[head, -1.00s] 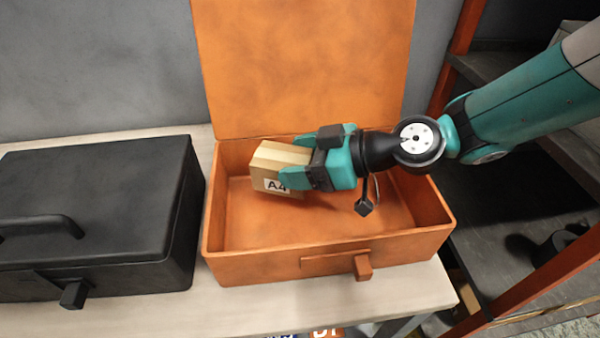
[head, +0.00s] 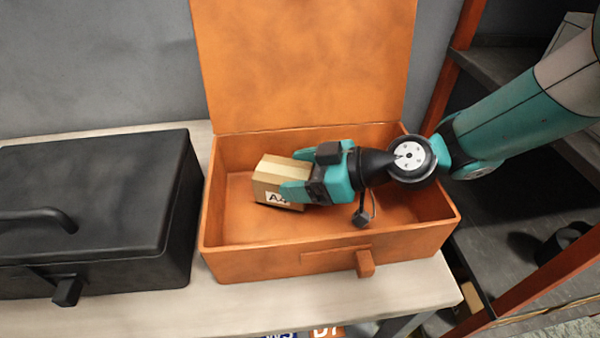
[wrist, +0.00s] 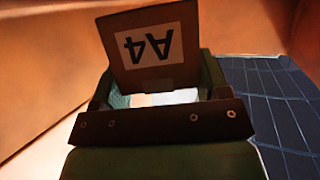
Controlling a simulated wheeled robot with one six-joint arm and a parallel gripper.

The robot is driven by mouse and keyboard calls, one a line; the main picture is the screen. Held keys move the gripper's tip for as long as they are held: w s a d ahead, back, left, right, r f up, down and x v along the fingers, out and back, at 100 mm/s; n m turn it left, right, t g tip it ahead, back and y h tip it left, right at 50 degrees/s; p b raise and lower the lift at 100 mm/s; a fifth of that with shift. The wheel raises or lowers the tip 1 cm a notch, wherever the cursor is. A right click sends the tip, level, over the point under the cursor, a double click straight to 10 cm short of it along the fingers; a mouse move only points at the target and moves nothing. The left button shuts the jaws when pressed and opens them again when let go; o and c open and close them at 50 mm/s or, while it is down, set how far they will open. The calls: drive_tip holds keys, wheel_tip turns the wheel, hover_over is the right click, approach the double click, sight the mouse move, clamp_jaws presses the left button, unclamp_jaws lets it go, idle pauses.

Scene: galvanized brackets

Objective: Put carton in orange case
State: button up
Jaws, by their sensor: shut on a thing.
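The carton (head: 277,183) is a small tan box with a white A4 label. It is inside the open orange case (head: 330,262), in its left part. My gripper (head: 293,183) reaches in from the right and is shut on the carton. In the wrist view the carton (wrist: 150,72) is between the two fingers, its label upside down. The orange case's lid stands upright at the back. Whether the carton's underside touches the case floor I cannot tell.
A closed black case (head: 95,210) with a handle stands left of the orange case on a pale table (head: 250,305). A dark shelf unit (head: 510,230) with orange posts is at the right. The case's right part is empty beneath my arm.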

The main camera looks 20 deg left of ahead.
drive_tip(key=o, duration=1)
drive_tip(key=shift+r, duration=0.1)
drive_tip(key=shift+r+p, duration=0.25)
drive_tip(key=shift+p, duration=0.2)
drive_tip(key=v, duration=0.7)
drive_tip(key=shift+d+r, duration=0.2)
drive_tip(key=shift+r, duration=0.2)
